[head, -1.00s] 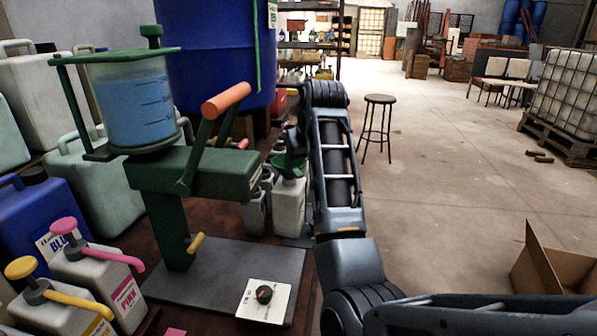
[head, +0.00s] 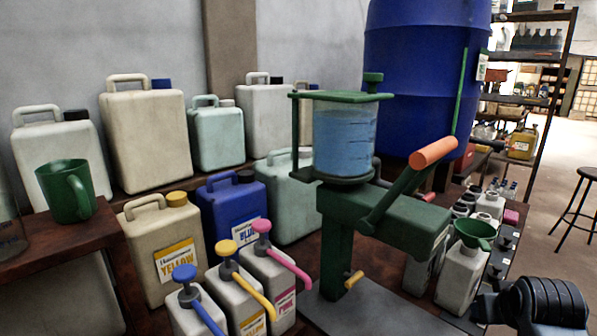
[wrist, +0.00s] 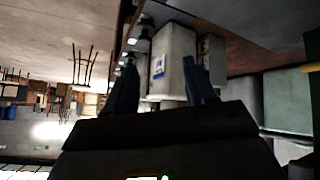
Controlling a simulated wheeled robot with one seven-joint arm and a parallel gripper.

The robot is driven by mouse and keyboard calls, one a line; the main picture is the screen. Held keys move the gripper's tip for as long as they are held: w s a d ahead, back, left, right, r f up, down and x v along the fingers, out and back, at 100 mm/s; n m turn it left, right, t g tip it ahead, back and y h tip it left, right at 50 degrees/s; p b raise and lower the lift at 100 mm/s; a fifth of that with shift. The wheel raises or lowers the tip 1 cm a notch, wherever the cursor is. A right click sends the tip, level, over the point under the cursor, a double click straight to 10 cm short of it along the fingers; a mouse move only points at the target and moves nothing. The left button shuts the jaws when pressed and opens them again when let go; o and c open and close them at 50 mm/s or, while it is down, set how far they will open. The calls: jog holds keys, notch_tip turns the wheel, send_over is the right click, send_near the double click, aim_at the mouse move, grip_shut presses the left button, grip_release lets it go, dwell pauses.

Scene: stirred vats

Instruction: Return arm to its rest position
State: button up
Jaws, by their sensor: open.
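My arm shows as a dark jointed link at the lower right of the head view; my gripper is outside that view. In the wrist view my gripper (wrist: 160,88) has its two dark fingers spread apart. A pale bottle with a blue label (wrist: 172,62) shows beyond and between the fingers; no contact with it can be made out. The wrist picture is upside down, with the floor at the upper left.
A green dispenser (head: 400,215) with an orange handle stands on the bench beside my arm. A white bottle with a green funnel (head: 462,275) stands close to my arm. A green mug (head: 66,192) sits on a shelf at left. Open floor with a stool (head: 572,210) lies at right.

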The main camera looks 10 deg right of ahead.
jog(key=s+a+f+n+t, duration=0.1)
jog(key=s+a+f, duration=0.25)
jog(key=s, duration=0.35)
jog(key=s+a+f+n+t+y, duration=0.1)
jog(key=s+a+f+t, duration=0.1)
jog(key=s+a, duration=0.35)
jog(key=s+a+f+n+t, duration=0.1)
jog(key=s+a+f, duration=0.15)
jog(key=s, duration=0.55)
jog(key=s+a+r+t+y, duration=0.1)
jog(key=s+a+r, duration=0.2)
jog(key=s, duration=0.4)
jog(key=s+a+r+t+y, duration=0.1)
jog(key=s+a+r, duration=0.3)
jog(key=s, duration=0.3)
jog(key=s+a+r+t+y, duration=0.1)
jog(key=s+a+r, duration=0.2)
jog(key=s+r, duration=0.2)
jog(key=shift+a+v, duration=0.25)
jog(key=shift+v, duration=0.9)
